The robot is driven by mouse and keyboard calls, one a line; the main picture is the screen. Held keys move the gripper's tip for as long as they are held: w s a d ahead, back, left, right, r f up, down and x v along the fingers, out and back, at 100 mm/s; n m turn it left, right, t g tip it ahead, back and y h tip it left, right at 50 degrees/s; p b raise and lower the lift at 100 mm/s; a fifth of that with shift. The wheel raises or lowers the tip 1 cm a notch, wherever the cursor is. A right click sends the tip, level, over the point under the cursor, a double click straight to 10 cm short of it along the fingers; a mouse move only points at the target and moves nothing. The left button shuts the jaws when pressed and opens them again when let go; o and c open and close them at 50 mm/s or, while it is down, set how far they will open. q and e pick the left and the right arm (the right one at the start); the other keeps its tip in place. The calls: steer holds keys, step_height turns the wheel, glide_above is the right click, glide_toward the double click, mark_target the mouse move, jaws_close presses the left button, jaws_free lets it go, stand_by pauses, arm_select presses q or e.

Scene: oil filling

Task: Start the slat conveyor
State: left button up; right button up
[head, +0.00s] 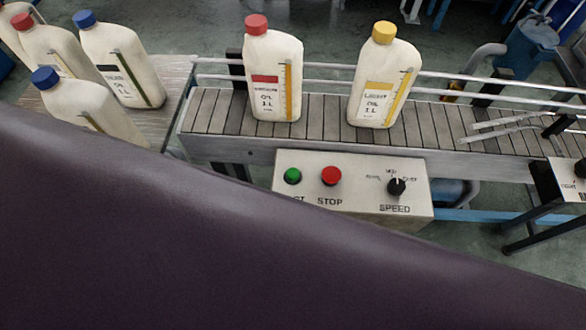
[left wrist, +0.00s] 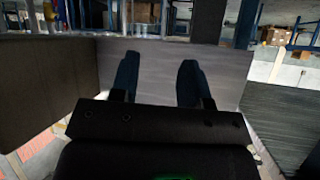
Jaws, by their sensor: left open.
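The slat conveyor (head: 330,118) crosses the head view with two bottles on it. Its control box (head: 363,165) is fixed to the near side. The box has a green button (head: 292,176), a red button (head: 331,176) marked STOP and a black SPEED knob (head: 396,187). The label under the green button is partly hidden by a dark surface in the foreground. My left gripper (left wrist: 160,62) is open and empty in the left wrist view, before a plain grey panel (left wrist: 225,75). I do not see it in the head view. My right gripper is in neither view.
Several more bottles stand on a table (head: 178,85) at left.

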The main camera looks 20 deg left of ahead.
arm_select(q)
steer(key=shift+s+f, duration=0.1)
steer(key=shift+s, duration=0.05)
steer(key=c, duration=0.7)
steer(key=shift+s, duration=0.15)
jaws_close()
steer(key=shift+w, duration=0.3)
steer(key=shift+s, duration=0.25)
